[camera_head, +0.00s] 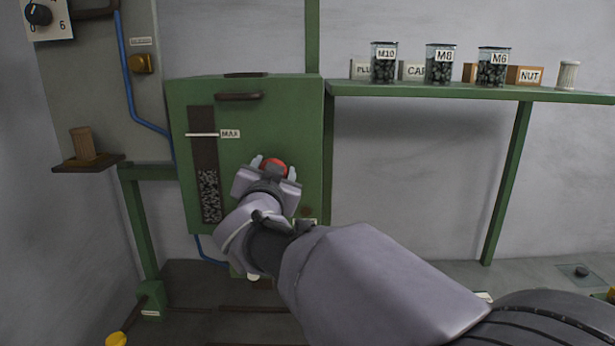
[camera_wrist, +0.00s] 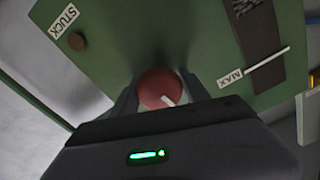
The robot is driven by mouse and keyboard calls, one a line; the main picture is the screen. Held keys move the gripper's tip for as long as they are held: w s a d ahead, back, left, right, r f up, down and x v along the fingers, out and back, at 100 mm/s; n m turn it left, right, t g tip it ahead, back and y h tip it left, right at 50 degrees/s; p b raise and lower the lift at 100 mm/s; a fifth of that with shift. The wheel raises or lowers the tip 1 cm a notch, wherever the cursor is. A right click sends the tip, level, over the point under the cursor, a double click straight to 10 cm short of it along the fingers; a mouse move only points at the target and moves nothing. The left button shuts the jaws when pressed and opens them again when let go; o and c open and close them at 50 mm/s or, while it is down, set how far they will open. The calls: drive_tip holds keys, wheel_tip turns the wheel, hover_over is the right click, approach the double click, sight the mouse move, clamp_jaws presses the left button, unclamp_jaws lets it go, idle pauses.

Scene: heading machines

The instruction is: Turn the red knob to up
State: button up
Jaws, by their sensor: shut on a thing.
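The red knob (camera_head: 274,166) sits on the front of the green machine box (camera_head: 285,118), mostly hidden by my gripper in the head view. My gripper (camera_head: 274,171) is shut on it, one finger on each side. In the wrist view the red knob (camera_wrist: 158,84) shows between the two dark fingers of my gripper (camera_wrist: 158,92). A white mark on the knob points to the lower right of the wrist view, towards the side with the MAX label (camera_wrist: 230,78).
A window strip (camera_head: 208,170) with a white line at MAX is left of the knob. A STUCK label (camera_wrist: 65,20) and a brown button (camera_wrist: 76,41) are on the same panel. Jars (camera_head: 384,65) stand on the green shelf (camera_head: 450,92) at right. A small ledge (camera_head: 88,162) juts out left.

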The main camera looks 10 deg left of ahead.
drive_tip(key=shift+f+m+b, duration=0.15)
drive_tip(key=shift+m+b, duration=0.35)
drive_tip(key=shift+m, duration=0.6)
drive_tip(key=o, duration=1.3)
drive_tip(key=v, duration=1.7)
drive_tip(key=shift+s+p, duration=0.2)
drive_tip(key=shift+p, duration=0.15)
